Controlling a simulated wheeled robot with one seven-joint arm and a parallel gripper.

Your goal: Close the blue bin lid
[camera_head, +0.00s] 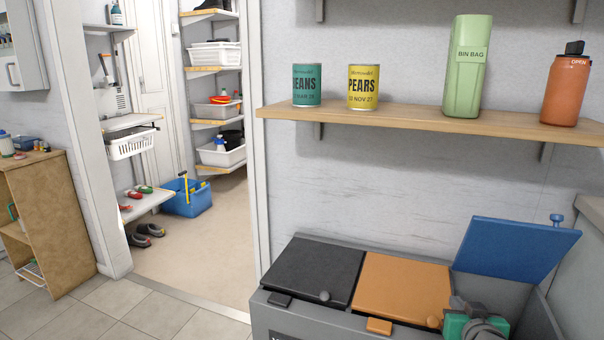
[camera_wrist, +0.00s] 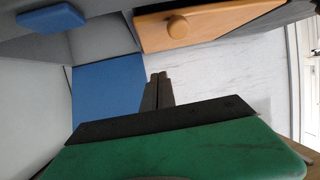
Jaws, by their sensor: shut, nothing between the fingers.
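The blue lid (camera_head: 515,248) stands open at the right end of the grey bin unit (camera_head: 305,318), tilted up with a blue knob (camera_head: 557,218) at its upper right corner. In the wrist view part of the blue lid (camera_wrist: 105,92) shows beyond the open compartment, left of the fingers. My gripper (camera_wrist: 157,80) is shut and empty, its two fingers together. In the head view my gripper is low, in front of the blue lid and beside the orange lid; its fingertips are hard to make out there. A blue tab (camera_wrist: 50,18) shows in the wrist view.
The orange lid (camera_head: 402,285) and black lid (camera_head: 312,270) are down. The orange lid's knob (camera_wrist: 178,26) is close to my fingers' side. A wooden shelf (camera_head: 400,117) above holds two cans, a green bin-bag box (camera_head: 467,75) and an orange bottle (camera_head: 565,92).

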